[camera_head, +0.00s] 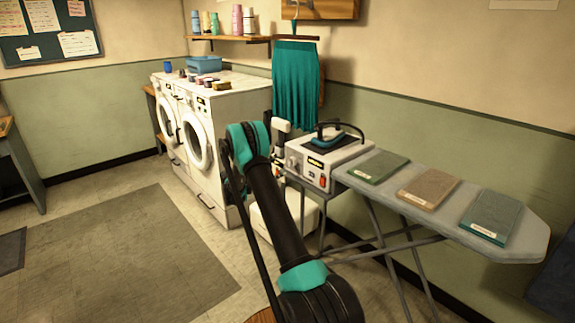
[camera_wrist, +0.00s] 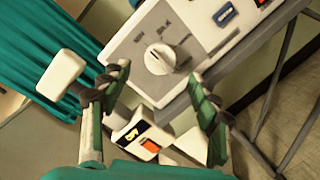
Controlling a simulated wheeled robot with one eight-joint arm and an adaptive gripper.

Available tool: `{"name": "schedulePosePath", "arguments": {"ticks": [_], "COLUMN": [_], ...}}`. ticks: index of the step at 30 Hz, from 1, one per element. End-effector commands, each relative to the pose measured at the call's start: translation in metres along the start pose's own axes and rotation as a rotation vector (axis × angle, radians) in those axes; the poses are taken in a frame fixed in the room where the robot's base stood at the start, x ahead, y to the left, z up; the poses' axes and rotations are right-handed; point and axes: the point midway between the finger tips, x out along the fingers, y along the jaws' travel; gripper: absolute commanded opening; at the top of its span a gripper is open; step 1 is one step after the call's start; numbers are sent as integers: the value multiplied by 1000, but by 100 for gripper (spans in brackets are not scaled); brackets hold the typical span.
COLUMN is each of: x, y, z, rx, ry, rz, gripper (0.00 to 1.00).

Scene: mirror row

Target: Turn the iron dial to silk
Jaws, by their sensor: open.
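The white ironing station (camera_head: 336,155) stands at the left end of the ironing board, with a dark iron (camera_head: 324,142) on top. Its round pale dial (camera_wrist: 160,57) is on the front panel in the wrist view. Small labels surround the dial, but they are too blurred to read surely, and I cannot tell which one it points at. My gripper (camera_wrist: 158,76) is open, with its green-backed fingers on either side below the dial. The fingers appear apart from the dial, with nothing between the tips. In the head view my arm hides the gripper's fingers.
A white box with an orange switch (camera_wrist: 150,145) shows low between the fingers. A teal cloth (camera_head: 296,85) hangs behind the station. The ironing board (camera_head: 530,238) holds three folded cloths. White washing machines (camera_head: 232,130) stand left. Floor is open at front left.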

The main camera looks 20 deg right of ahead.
Motion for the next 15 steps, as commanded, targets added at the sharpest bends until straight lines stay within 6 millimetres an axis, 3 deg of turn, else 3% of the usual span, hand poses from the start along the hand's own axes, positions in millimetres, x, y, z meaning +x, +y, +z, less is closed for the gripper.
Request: {"name": "schedulePosePath", "arguments": {"ticks": [6,15], "x": [36,53], "y": [-1,0], "z": [0,0], "rx": [0,0], "ry": [-2,-1], "rz": [-2,-1], "gripper": [62,62]}}
